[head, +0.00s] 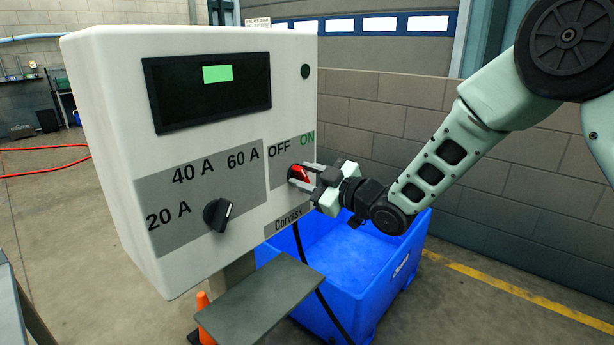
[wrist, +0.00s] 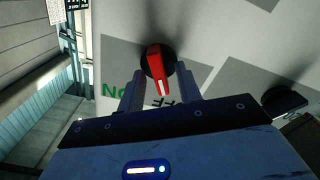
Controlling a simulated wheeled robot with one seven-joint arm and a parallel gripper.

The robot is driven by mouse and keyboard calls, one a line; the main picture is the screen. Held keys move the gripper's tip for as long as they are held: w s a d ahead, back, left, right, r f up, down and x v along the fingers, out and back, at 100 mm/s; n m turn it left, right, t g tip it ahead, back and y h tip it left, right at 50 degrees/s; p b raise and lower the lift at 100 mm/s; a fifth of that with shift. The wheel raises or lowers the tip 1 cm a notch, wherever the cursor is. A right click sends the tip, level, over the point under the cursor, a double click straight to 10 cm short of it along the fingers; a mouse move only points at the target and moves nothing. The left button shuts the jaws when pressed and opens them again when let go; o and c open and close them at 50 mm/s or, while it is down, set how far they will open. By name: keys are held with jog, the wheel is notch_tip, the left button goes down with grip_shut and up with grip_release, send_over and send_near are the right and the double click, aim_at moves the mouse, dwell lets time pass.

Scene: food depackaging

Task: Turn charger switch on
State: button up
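The charger (head: 115,75) is a white box with a dark screen. Its red switch (head: 299,174) sits on a grey panel below the printed words OFF and ON. In the wrist view the red switch (wrist: 156,64) has a black round base, and its white-marked end points down toward the partly hidden OFF print; the green ON print (wrist: 113,89) is at left. My gripper (head: 303,173) is at the panel with one finger on each side of the switch. In the wrist view the fingers (wrist: 160,88) are apart, with visible gaps beside the switch.
A black dial (head: 217,214) marked 20, 40 and 60 A is left of the switch. A grey shelf (head: 258,300) juts out below the box. A blue bin (head: 345,262) stands behind, by a block wall. An orange cone (head: 204,312) is at the bottom.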

grip_shut()
jog(key=shift+m, duration=0.4)
jog(key=m, duration=0.2)
jog(key=shift+w+d+m, duration=0.1)
jog(key=shift+d+m, duration=0.05)
jog(key=shift+m, duration=0.25)
jog(key=m+p, duration=0.1)
jog(key=m, duration=0.7)
jog(key=shift+w+d, duration=0.1)
jog(key=shift+w, duration=0.05)
jog(key=shift+f+m, duration=0.1)
jog(key=shift+m, duration=0.2)
